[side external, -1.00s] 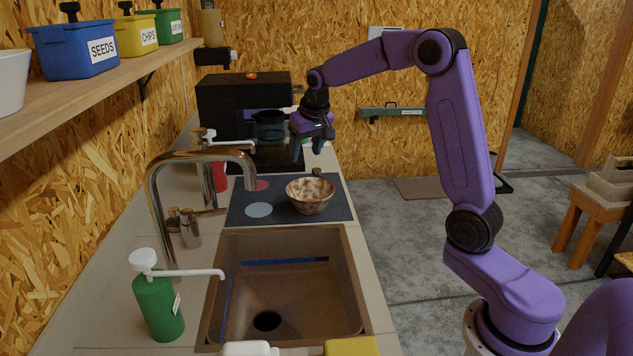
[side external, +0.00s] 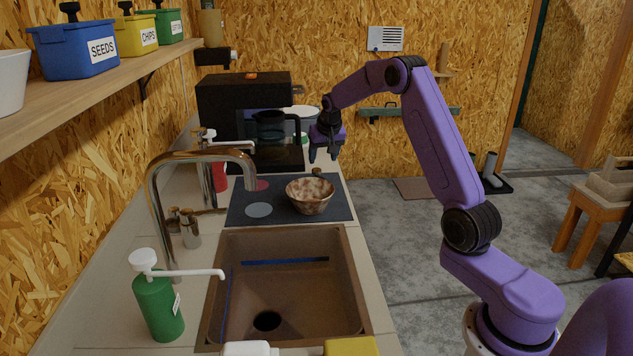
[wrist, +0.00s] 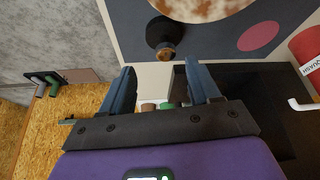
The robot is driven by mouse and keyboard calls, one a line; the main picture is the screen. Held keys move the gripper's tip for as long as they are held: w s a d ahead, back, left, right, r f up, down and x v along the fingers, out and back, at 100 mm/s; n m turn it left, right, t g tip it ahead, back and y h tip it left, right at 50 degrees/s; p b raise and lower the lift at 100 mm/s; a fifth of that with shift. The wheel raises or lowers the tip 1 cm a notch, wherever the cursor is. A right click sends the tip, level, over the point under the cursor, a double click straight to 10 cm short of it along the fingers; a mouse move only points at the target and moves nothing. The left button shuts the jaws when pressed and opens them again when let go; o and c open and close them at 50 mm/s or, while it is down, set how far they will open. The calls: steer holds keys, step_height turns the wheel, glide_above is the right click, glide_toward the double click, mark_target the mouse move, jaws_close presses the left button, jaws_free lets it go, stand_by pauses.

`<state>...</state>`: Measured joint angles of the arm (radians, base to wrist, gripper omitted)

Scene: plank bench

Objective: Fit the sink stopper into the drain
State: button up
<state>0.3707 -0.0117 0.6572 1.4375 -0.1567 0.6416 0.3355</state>
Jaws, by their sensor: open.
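A small dark piece with a brown knob, apparently the stopper (side external: 316,172), stands behind the speckled bowl at the mat's far edge. In the wrist view the stopper (wrist: 162,34) shows as a black round body with its knob pointing toward me, just beyond my fingertips. My gripper (side external: 323,156) is open and empty above and behind it; its two blue-grey fingers also show in the wrist view (wrist: 160,70). The drain (side external: 267,321) is a dark round hole in the floor of the brown sink (side external: 357,270), with nothing in it.
The speckled bowl (side external: 310,195) sits on the dark mat (side external: 240,208) between stopper and sink. A tall curved tap (side external: 152,195) reaches over the sink's left side. A green soap bottle (side external: 158,307) stands at front left. A black coffee machine (side external: 225,105) stands at the back.

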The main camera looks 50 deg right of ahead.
mark_target(316, 169)
steer(key=x, duration=0.3)
steer(key=shift+w+f, duration=0.1)
steer(key=shift+f, duration=0.1)
steer(key=w+f, duration=0.1)
steer(key=w+d+f, duration=0.1)
steer(key=f, duration=0.1)
steer(key=shift+w+f, duration=0.15)
steer(key=shift+w, duration=0.15)
steer(key=shift+w+d+f, duration=0.1)
steer(key=shift+w+f, duration=0.1)
steer(key=shift+f, duration=0.3)
steer(key=c, duration=1.1)
steer(key=shift+r, duration=0.1)
